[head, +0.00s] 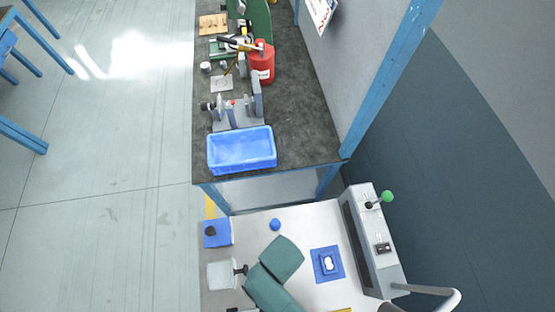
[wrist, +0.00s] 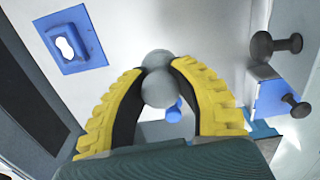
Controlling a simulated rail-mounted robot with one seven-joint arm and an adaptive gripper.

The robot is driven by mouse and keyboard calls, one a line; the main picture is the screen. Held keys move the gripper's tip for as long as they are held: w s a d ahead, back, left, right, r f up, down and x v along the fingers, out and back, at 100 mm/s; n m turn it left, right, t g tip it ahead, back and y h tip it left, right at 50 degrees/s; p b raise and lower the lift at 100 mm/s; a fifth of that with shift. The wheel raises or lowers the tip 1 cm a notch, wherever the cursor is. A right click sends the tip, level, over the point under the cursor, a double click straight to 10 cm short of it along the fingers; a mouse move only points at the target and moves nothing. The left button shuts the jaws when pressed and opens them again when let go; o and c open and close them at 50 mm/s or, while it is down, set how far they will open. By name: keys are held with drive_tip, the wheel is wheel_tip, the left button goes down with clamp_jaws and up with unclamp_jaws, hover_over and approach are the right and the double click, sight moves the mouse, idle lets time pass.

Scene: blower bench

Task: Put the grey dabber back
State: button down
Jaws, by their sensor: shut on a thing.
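My gripper (wrist: 157,82) shows its yellow fingers in the wrist view, closed on the grey dabber (wrist: 158,90). The dabber shows two rounded grey parts between the fingertips; its far end is hidden. Below the fingers in the head view, my teal arm (head: 275,262) covers the gripper and dabber. I cannot tell how high the dabber is held.
A blue block with a dark knob (head: 214,235) and a white block with a dark knob (head: 220,276) stand at left. A blue ball-shaped knob (head: 275,224) lies between. A grey control box (head: 372,240) with a green-knobbed lever stands at right. The bench holds a blue tray (head: 242,150).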

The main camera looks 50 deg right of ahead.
wheel_tip(320, 180, down, 10)
drive_tip(key=shift+s+d+f+b, duration=0.1)
drive_tip(key=shift+s+b, duration=0.05)
drive_tip(key=shift+b, duration=0.55)
drive_tip(key=c, duration=0.9)
unclamp_jaws()
drive_tip(key=shift+f, duration=0.1)
